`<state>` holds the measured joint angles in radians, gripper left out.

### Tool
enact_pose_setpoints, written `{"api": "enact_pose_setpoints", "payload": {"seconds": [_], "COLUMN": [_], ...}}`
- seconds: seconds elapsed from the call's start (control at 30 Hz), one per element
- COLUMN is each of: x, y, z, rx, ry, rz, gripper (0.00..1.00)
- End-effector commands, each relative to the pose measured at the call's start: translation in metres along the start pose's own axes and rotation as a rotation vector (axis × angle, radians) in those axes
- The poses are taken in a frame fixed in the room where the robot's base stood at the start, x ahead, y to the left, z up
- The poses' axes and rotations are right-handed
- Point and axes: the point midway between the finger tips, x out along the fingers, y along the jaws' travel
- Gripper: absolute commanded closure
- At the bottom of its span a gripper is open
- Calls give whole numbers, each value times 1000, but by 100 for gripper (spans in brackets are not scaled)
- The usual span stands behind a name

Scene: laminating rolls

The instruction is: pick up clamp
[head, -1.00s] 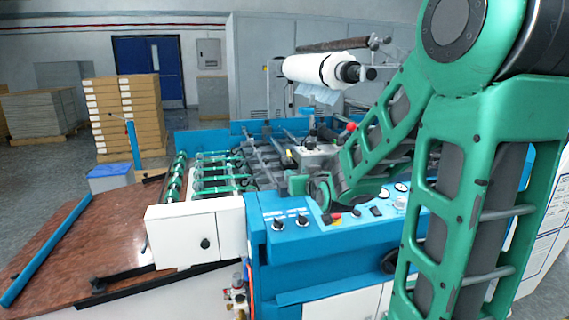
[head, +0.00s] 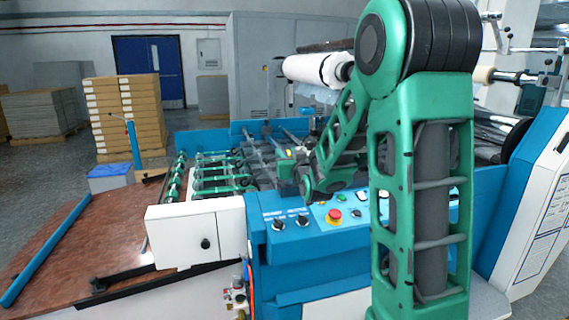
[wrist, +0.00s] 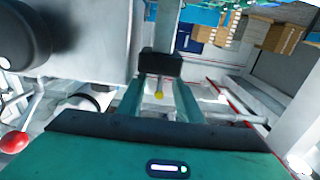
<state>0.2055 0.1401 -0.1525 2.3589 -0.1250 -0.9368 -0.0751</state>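In the wrist view, my gripper (wrist: 160,92) has two green fingers standing apart. A black block with a small yellow knob, which looks like the clamp (wrist: 160,64), sits at the fingertips on a grey metal bar. The yellow knob lies in the gap between the fingers. I cannot tell whether the fingers touch the block. In the head view, my gripper (head: 286,168) is low over the machine's far side of the control panel, mostly hidden by my green arm. The clamp cannot be made out clearly there.
A red ball knob (wrist: 14,142) and a dark round part (wrist: 22,38) are close on the left in the wrist view. The blue control panel (head: 300,240) with a red button (head: 334,215) lies below my arm. A white roll (head: 318,68) hangs behind.

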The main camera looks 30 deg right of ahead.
Motion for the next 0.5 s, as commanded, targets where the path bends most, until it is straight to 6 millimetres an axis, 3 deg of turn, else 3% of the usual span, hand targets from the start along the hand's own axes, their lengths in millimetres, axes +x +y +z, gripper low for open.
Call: {"api": "enact_pose_setpoints", "payload": {"seconds": [0.2, 0.5], "x": [29, 35], "y": [0, 0], "z": [0, 0], "rx": [0, 0], "ry": [0, 0], "rz": [0, 0], "gripper": [68, 68]}}
